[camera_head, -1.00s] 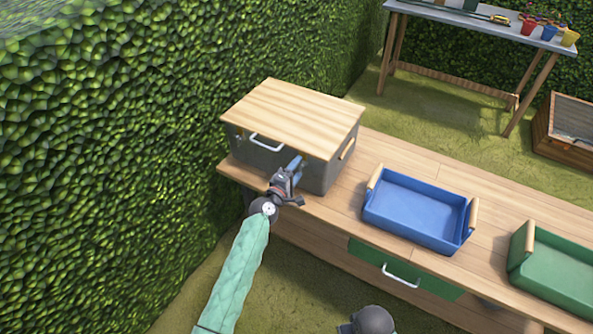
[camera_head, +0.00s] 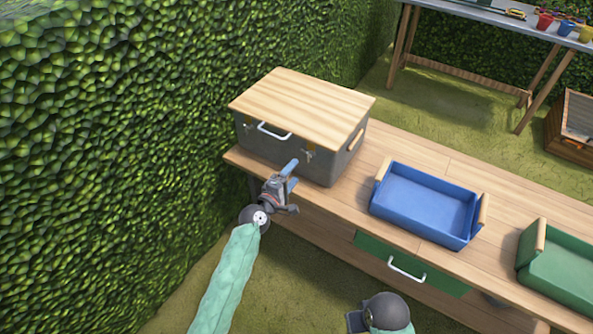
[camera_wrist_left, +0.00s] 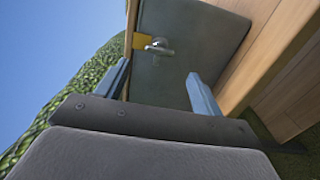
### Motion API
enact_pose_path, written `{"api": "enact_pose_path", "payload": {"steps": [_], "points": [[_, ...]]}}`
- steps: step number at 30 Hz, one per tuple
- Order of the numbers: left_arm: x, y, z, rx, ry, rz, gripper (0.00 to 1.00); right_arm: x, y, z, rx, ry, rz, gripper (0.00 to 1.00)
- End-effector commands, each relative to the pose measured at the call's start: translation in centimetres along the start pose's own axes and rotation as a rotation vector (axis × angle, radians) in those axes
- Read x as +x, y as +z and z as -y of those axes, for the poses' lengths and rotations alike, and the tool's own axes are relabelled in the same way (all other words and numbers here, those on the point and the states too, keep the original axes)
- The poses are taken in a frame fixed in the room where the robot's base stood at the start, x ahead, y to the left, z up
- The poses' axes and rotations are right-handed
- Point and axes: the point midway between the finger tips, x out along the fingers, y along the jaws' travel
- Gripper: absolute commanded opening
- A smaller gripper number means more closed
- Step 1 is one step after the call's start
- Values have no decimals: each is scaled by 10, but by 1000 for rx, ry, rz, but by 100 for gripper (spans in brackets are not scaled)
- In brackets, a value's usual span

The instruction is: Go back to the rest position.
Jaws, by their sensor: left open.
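My left gripper (camera_head: 289,177) is in front of the grey box with a wooden lid (camera_head: 303,108), low by its front face. It is empty, with its two blue fingers apart. The left wrist view shows the open gripper (camera_wrist_left: 160,84) facing the grey box (camera_wrist_left: 190,45), with a metal latch (camera_wrist_left: 158,47) between and beyond the fingers. The box's lid is down. My right gripper's fingers do not show; only a dark joint of mine is at the bottom edge of the head view.
The box stands at the left end of a wooden bench (camera_head: 418,150). A blue tray (camera_head: 425,200) and a green tray (camera_head: 560,262) stand to its right. A green drawer (camera_head: 412,265) is in the bench front. A hedge (camera_head: 110,150) rises close on the left.

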Motion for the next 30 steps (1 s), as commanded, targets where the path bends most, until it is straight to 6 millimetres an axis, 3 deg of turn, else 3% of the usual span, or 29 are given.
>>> {"api": "enact_pose_path", "payload": {"steps": [20, 26, 30], "points": [[-3, 0, 0, 27, -1, 2, 67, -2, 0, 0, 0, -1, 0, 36], [-5, 22, 20, 191, -99, 129, 67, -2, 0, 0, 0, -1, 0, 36], [-15, 42, 33, 407, -207, 272, 67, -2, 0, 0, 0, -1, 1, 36]]}}
